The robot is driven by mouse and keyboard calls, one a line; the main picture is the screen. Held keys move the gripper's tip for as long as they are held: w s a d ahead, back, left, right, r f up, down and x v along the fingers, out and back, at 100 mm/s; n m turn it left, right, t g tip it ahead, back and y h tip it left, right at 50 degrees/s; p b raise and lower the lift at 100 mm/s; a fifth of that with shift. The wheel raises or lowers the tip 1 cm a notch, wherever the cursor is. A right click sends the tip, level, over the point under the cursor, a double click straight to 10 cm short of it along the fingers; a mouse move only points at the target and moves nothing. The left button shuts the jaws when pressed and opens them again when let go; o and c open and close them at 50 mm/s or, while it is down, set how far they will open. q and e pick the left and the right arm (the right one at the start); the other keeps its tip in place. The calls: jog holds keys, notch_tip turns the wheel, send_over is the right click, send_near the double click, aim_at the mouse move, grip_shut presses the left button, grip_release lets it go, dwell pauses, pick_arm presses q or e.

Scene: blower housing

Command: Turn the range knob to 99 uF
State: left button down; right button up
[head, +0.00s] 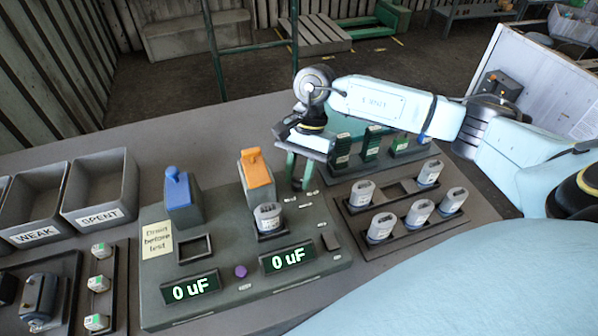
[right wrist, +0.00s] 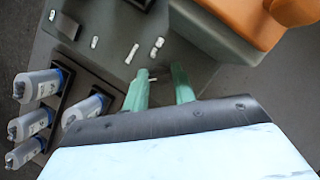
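The grey tester (head: 225,265) stands on the table with two displays, a left display (head: 190,289) and a right display (head: 287,258), both reading 0 uF. A capacitor (head: 267,217) stands upright in the socket under the orange lever (head: 257,172). My right gripper (head: 297,182) points down over the tester's right back corner, beside small white labels (right wrist: 132,53). In the right wrist view its green fingers (right wrist: 161,76) are apart with a gap between them. I cannot clearly make out the range knob; the fingers may hide it. My left gripper is not in view.
A blue lever (head: 179,195) and an empty socket (head: 195,248) are on the tester's left. A rack of capacitors (head: 388,192) stands to the right, with green parts (head: 371,142) behind it.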

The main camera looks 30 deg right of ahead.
jog(key=shift+c, duration=0.9)
